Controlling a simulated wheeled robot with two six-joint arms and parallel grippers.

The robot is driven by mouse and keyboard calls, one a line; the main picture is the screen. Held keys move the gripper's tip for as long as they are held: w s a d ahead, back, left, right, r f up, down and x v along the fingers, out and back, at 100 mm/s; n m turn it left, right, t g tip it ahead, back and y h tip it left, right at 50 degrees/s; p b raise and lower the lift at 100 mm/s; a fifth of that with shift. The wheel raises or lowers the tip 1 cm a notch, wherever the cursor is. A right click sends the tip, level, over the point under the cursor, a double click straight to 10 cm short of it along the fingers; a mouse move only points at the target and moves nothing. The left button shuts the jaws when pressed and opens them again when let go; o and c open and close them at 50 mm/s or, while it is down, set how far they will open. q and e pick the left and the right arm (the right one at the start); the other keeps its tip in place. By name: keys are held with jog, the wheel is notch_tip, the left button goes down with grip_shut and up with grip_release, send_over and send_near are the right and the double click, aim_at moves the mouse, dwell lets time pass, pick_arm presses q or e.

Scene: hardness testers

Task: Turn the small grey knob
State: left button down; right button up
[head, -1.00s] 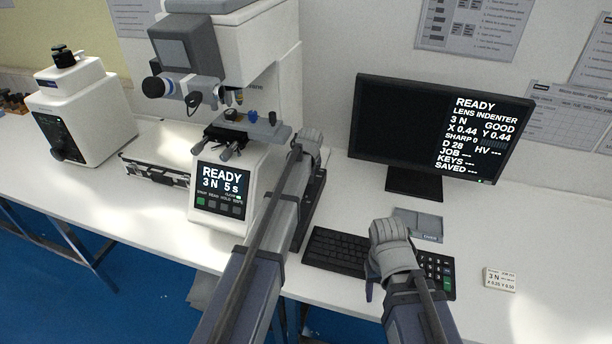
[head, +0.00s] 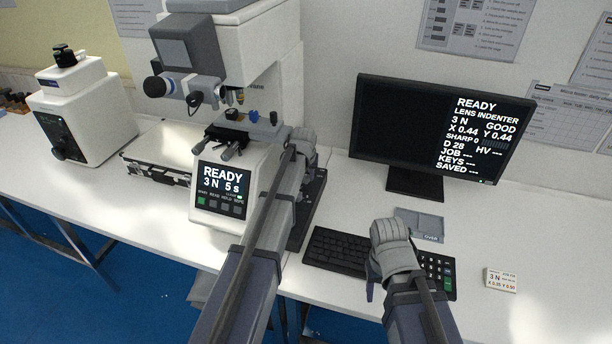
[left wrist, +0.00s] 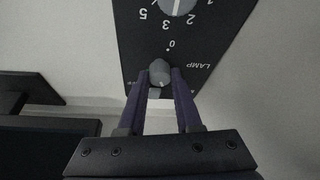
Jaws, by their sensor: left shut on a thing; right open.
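The small grey knob (left wrist: 160,73) sits on a black panel marked LAMP in the left wrist view. The fingers of my left gripper (left wrist: 161,82) are on either side of it, shut on it. In the head view my left gripper (head: 303,140) is at the right side of the white hardness tester (head: 240,190); its fingers and the knob are hidden there.
A larger dial (left wrist: 176,4) with numbers is close above the knob. A second tester (head: 85,115) stands far left.

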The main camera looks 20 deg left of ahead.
pick_arm(q)
jog(key=c, duration=0.6)
grip_release()
jog(key=p+v, duration=0.7)
jog(key=v, duration=0.1)
